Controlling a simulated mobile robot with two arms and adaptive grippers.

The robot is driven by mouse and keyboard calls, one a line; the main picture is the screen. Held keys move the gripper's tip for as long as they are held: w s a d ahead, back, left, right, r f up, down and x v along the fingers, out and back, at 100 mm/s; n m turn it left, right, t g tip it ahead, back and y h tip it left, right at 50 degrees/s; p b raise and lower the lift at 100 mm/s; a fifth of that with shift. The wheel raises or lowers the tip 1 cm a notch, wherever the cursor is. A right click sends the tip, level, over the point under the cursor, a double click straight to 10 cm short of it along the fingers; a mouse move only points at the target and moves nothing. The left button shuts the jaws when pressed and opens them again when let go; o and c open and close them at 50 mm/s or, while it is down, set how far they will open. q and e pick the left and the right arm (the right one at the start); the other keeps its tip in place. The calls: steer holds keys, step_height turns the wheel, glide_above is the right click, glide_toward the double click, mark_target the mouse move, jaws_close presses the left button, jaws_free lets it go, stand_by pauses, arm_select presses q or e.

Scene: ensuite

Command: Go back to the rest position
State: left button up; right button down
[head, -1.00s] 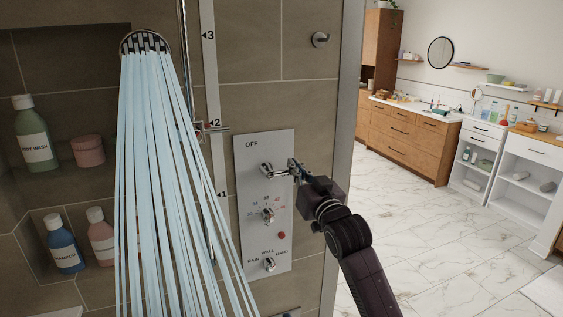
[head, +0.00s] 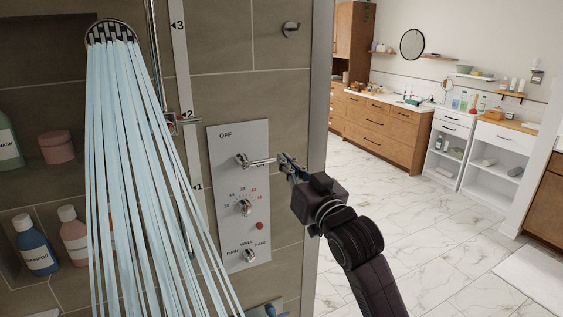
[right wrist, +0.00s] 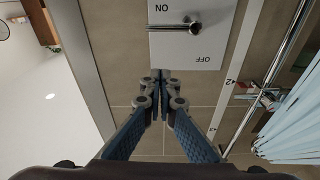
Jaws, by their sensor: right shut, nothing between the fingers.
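Pale blue water streams (head: 135,170) come from the shower head (head: 110,32). My left gripper is not in view.
The tiled wall is close on the left, with a pink jar (head: 57,147) and a blue shampoo bottle (head: 36,245) in niches. A shower frame edge (head: 320,90) stands just right of the panel. Open marble floor (head: 430,235) lies to the right, before wooden cabinets (head: 380,130).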

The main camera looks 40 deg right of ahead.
stand_by(0.5)
